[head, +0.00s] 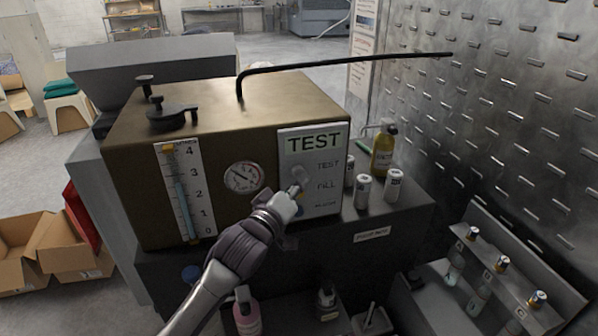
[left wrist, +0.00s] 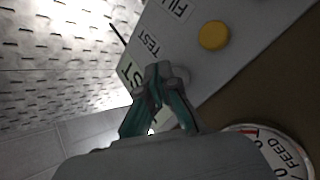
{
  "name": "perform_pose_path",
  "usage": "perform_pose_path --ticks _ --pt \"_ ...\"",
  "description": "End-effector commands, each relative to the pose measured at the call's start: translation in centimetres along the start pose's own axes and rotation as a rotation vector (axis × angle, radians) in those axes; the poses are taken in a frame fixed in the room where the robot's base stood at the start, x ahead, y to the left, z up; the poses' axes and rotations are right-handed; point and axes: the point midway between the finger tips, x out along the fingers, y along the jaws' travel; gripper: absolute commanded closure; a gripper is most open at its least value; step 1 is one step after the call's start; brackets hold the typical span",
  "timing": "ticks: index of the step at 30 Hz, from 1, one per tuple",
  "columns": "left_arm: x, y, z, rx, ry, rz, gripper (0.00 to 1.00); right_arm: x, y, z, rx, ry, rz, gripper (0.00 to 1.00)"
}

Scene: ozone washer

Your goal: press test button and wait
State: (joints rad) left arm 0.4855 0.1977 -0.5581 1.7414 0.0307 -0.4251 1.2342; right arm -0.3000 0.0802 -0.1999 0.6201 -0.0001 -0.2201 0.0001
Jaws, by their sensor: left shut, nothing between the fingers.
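The brass-coloured washer box (head: 225,115) has a white control panel (head: 327,205) on its front, with a green display reading TEST (head: 314,142). Labels TEST, FILL and a third too small to read run down the panel. My left gripper (head: 297,188) is shut and empty, its tips at the panel's button column. In the left wrist view, the shut fingertips (left wrist: 158,74) are beside a pale round test button (left wrist: 181,75) near the TEST label. I cannot tell whether they touch it. A yellow button (left wrist: 213,35) is beside FILL. My right gripper is not in view.
A round gauge (head: 244,177) and a level scale (head: 184,190) are left of the panel. White cans (head: 394,185) and a yellow bottle (head: 384,150) stand on the ledge to its right. A black pipe (head: 340,63) extends right above the box.

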Motion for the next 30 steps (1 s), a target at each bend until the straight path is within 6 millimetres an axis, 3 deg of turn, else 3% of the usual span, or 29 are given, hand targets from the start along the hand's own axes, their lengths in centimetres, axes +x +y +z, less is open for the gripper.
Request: perform_pose_path --ticks 14,30 --pt "-0.6 0.5 0.4 -0.001 -0.001 0.0 1.0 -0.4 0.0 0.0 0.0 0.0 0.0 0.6" --pt "-3.9 2.8 2.7 -0.001 0.0 0.0 1.0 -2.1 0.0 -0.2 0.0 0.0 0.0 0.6"
